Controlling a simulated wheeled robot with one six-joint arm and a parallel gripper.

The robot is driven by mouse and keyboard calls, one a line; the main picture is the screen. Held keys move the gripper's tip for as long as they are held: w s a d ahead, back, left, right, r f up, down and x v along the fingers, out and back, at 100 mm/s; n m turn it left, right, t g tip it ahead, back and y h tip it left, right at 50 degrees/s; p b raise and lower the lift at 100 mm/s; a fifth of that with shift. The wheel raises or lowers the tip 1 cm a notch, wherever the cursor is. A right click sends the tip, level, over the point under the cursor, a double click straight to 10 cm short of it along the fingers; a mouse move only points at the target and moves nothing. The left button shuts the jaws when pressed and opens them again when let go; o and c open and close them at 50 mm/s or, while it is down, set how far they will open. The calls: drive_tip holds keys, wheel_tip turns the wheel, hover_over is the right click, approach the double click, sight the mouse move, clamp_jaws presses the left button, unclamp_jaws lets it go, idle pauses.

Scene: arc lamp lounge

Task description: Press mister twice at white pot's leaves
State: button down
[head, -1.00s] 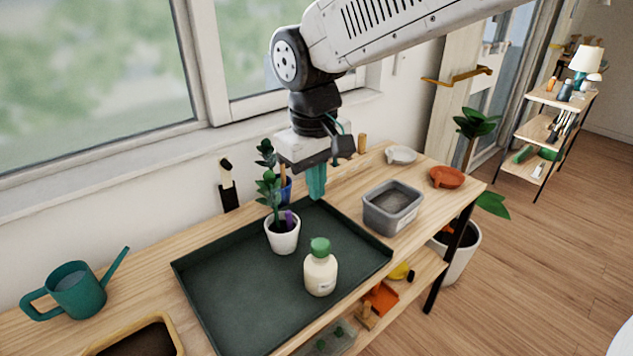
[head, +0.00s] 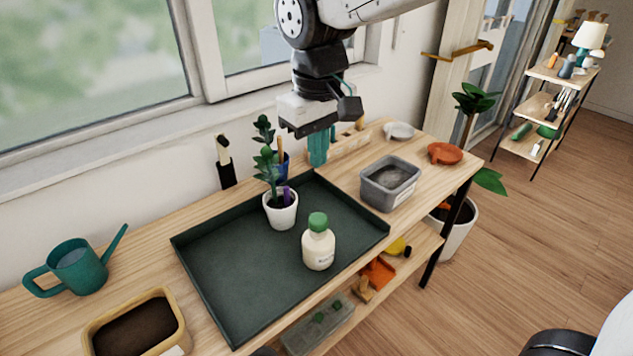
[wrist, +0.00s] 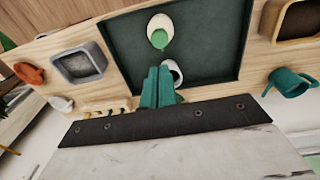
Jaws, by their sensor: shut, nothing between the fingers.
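The white pot (head: 280,213) stands upright on the dark green tray (head: 240,290), with its leaves (head: 264,160) rising above it. A cream bottle with a green top (head: 318,245) stands upright on the tray, right of and nearer than the pot; I cannot tell whether it is the mister. My gripper (head: 317,162) has teal fingers, shut and empty, pointing down over the tray's back edge, right of the plant and apart from the bottle. In the wrist view, the fingers (wrist: 158,72) partly cover the white pot (wrist: 176,74); the bottle (wrist: 158,38) is clear beyond them.
A grey bin (head: 390,185) sits right of the tray, with an orange dish (head: 445,153) and a pale dish (head: 399,131) behind. A teal watering can (head: 78,267) and a soil-filled box (head: 175,328) stand left. The tray's front left is bare.

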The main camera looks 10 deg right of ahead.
sight(318, 220)
drive_tip(key=f, duration=0.9)
drive_tip(key=w+f, duration=0.1)
drive_tip(key=f, duration=0.4)
drive_tip(key=shift+d, duration=0.1)
drive_tip(key=shift+s, duration=0.1)
drive_tip(key=shift+s+f, duration=0.1)
drive_tip(key=shift+f, duration=0.9)
drive_tip(key=shift+r, duration=0.45)
wheel_tip(318, 220, up, 14)
drive_tip(key=shift+s+f, duration=0.25)
drive_tip(key=shift+s, duration=0.05)
